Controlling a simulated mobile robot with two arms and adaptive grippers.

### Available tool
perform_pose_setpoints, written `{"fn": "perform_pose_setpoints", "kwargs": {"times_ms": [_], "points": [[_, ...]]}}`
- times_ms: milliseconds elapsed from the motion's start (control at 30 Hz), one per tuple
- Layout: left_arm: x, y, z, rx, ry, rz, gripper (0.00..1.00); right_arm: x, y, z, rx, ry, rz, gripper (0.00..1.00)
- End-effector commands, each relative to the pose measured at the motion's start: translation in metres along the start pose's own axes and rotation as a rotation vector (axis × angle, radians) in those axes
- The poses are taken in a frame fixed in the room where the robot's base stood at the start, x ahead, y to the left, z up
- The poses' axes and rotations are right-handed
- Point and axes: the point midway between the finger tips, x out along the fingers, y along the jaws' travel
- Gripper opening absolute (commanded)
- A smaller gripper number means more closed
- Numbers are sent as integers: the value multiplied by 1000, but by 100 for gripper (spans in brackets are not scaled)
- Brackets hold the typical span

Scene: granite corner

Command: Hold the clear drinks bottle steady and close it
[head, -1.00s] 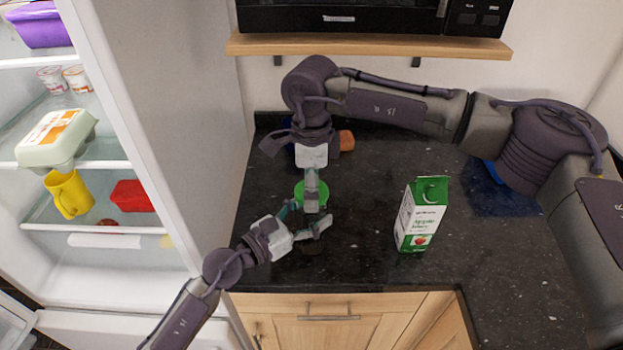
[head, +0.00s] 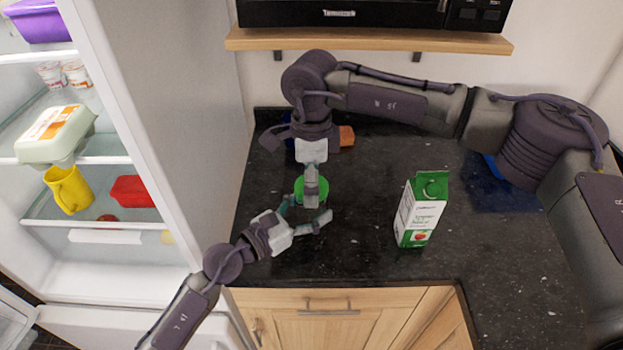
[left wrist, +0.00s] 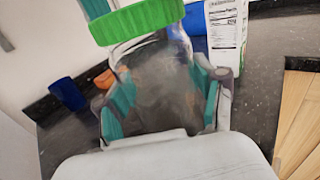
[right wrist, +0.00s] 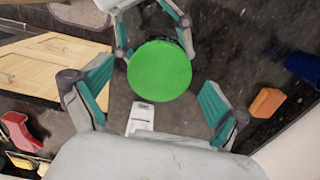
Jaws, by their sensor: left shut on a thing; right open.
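The clear drinks bottle (left wrist: 160,90) stands between the fingers of my left gripper, which is shut on its body; it shows best in the left wrist view. A wide green lid (left wrist: 140,20) sits at the bottle's top. I cannot tell how tightly it is on. In the head view my left gripper (head: 309,211) reaches in from the lower left, and the lid (head: 323,188) shows partly behind my right gripper (head: 312,197). My right gripper points down over the lid. In the right wrist view the round lid (right wrist: 160,68) lies between its open fingers, apart from both.
A green and white juice carton (head: 420,212) stands right of the bottle on the dark counter (head: 365,225). An orange block (head: 346,136) and a blue cup (left wrist: 67,94) are behind. An open fridge (head: 130,150) is at left, a microwave shelf (head: 370,43) above.

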Motion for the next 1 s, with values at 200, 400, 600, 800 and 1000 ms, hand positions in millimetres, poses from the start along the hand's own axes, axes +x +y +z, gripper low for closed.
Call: {"fn": "perform_pose_setpoints", "kwargs": {"times_ms": [200, 400, 600, 800, 1000], "points": [[0, 0, 0, 0, -1, 0, 0, -1, 0, 0, 0, 0, 0, 97], [0, 0, 0, 0, -1, 0, 0, -24, -1, 0, 0, -1, -3, 97], [0, 0, 0, 0, -1, 0, 0, -68, -1, 1, -1, -1, -4, 97], [0, 0, 0, 0, -1, 0, 0, -103, -1, 0, 1, -1, -3, 97], [0, 0, 0, 0, -1, 0, 0, -119, 0, 0, 0, 0, 0, 97]]}}
